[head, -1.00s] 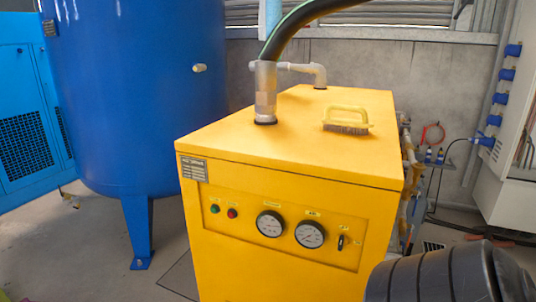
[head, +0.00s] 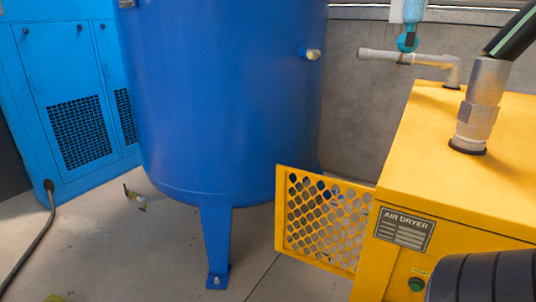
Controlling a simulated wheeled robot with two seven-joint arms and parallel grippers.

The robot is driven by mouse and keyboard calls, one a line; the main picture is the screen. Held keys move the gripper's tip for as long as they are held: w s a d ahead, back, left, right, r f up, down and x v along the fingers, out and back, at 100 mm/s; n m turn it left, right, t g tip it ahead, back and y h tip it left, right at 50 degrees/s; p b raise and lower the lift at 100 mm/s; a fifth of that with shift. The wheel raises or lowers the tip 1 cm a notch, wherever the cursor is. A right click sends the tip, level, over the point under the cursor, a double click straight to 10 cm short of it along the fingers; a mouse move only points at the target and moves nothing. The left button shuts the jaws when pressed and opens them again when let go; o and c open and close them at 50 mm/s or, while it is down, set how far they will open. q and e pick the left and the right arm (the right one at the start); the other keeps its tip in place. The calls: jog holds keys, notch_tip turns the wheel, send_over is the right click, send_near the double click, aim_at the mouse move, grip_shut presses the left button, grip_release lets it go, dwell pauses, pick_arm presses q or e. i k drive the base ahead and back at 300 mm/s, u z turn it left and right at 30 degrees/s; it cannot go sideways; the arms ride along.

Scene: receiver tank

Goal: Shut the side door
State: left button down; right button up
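The side door (head: 281,225) is a yellow panel with a diamond mesh. It stands open, sticking out to the left from the left side of the yellow air dryer (head: 440,180). Part of the blue tank's foot area shows behind it. A dark ribbed part of my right arm (head: 485,278) covers the lower right corner, in front of the dryer. Neither gripper's fingers show in the head view.
A large blue tank (head: 225,100) on legs stands left of the dryer, close behind the door. A light blue cabinet (head: 65,75) is at the far left. A cable (head: 35,250) lies on the floor there. The floor (head: 110,260) in front of the tank is mostly clear.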

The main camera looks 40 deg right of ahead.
aim_at(283, 183)
jog(key=i, duration=1.1)
jog(key=z, duration=1.15)
jog(key=i, duration=1.55)
jog(key=z, duration=2.5)
jog(key=i, duration=0.5)
jog(key=u, duration=0.05)
